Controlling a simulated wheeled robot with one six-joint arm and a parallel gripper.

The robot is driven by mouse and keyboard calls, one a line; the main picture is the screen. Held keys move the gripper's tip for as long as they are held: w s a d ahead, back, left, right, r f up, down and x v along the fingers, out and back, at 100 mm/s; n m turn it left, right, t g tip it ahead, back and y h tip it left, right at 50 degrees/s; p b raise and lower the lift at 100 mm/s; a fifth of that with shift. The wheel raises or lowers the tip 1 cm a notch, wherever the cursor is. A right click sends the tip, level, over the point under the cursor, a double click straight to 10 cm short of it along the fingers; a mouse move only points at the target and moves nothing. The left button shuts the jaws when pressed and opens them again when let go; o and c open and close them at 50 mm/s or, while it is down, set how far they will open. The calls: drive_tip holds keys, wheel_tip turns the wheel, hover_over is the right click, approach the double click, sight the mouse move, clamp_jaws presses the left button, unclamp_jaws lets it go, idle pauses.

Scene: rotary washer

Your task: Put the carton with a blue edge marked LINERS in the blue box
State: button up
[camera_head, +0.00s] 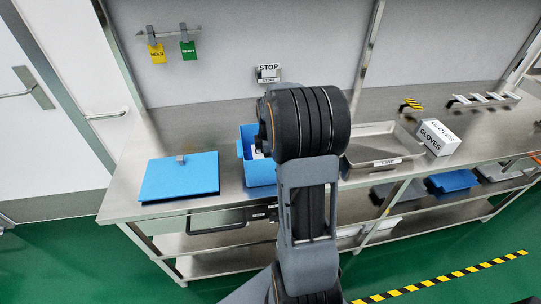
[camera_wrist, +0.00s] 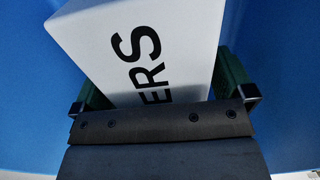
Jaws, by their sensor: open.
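A white carton (camera_wrist: 135,45) fills the middle of the wrist view. The letters ERS show on it; the rest of the word is hidden or out of view, and I cannot make out a blue edge clearly. My gripper (camera_wrist: 165,85) is open, with one green-padded finger on each side of the carton. Blue surfaces of the blue box (camera_wrist: 285,75) surround the carton and fingers. In the head view the blue box (camera_head: 261,174) stands on the steel bench, partly hidden by my arm. A bit of white shows inside it. My fingers are hidden there.
A blue flat case (camera_head: 180,178) lies left of the box on the bench (camera_head: 125,203). A steel tray (camera_head: 375,165) stands to the right, with a GLOVES carton (camera_head: 438,138) beside it.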

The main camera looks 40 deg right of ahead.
wheel_tip(320, 180, up, 11)
drive_tip(key=shift+f, duration=0.1)
drive_tip(key=shift+a+r, duration=0.1)
drive_tip(key=shift+r, duration=0.3)
drive_tip(key=s+a+f+m+t, duration=0.1)
drive_tip(key=s+a+m, duration=0.5)
drive_tip(key=a, duration=0.3)
drive_tip(key=s+a+f+m+t, duration=0.1)
drive_tip(key=s+a+m+t, duration=0.1)
drive_tip(key=s+a+m, duration=0.4)
drive_tip(key=s+a, duration=0.1)
drive_tip(key=a, duration=0.3)
drive_tip(key=shift+f+m+t, duration=0.25)
drive_tip(key=shift+m+t, duration=0.05)
drive_tip(key=shift+m, duration=0.1)
drive_tip(key=shift+r, duration=0.15)
